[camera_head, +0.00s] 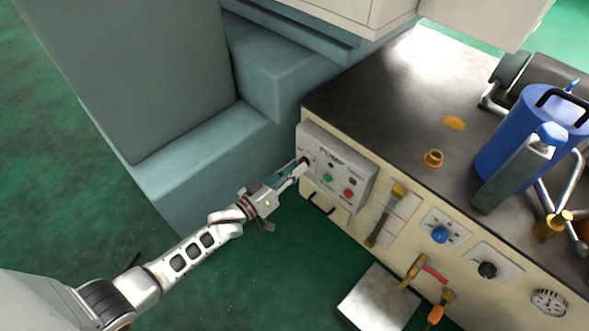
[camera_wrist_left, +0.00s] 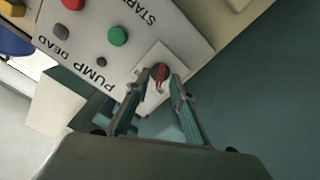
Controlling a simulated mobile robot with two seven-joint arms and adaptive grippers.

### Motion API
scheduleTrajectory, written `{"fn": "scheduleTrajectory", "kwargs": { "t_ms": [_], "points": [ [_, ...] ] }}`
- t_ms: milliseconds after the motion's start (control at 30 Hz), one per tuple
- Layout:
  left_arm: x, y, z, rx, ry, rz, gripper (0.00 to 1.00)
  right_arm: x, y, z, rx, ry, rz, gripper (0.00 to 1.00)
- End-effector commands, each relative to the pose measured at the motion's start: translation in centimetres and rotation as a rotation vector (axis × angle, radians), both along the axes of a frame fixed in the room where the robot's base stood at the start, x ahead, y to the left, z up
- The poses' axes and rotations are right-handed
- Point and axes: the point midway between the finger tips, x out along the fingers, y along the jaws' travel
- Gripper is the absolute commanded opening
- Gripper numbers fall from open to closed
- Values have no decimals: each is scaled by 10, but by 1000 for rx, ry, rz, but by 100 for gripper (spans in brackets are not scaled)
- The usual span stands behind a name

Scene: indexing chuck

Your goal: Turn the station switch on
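The station switch appears to be the small red and dark round knob (camera_wrist_left: 160,72) on a white plate in the left wrist view. It sits at the left end of the grey pump panel (camera_head: 350,197), partly hidden by my fingers in the head view (camera_head: 304,160). My left gripper (camera_head: 301,165) reaches the panel from the left. In the left wrist view its two fingers (camera_wrist_left: 161,80) stand on either side of the knob, apart from each other. Whether they touch it I cannot tell. My right gripper is not in view.
Close to the knob are a green button (camera_wrist_left: 118,36) and a red button (camera_head: 347,194). A black handle (camera_head: 322,207) sits below the panel. A blue knob (camera_head: 439,235), gauge (camera_head: 549,302) and brass valve lever (camera_head: 411,272) are further right. A teal machine body (camera_head: 200,170) stands left.

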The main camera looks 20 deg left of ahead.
Motion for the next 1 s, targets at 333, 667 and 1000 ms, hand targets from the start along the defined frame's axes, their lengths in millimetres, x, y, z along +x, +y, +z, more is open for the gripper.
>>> {"fn": "scheduleTrajectory", "kwargs": {
  "t_ms": [333, 667, 1000],
  "points": [
    [0, 0, 0, 0, 0, 0, 0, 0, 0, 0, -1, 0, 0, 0],
    [-1, 0, 0, 28, -9, 0, 0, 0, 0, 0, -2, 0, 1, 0],
    [-1, 0, -1, 222, -78, 0, 0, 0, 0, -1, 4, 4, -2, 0]
  ]
}}
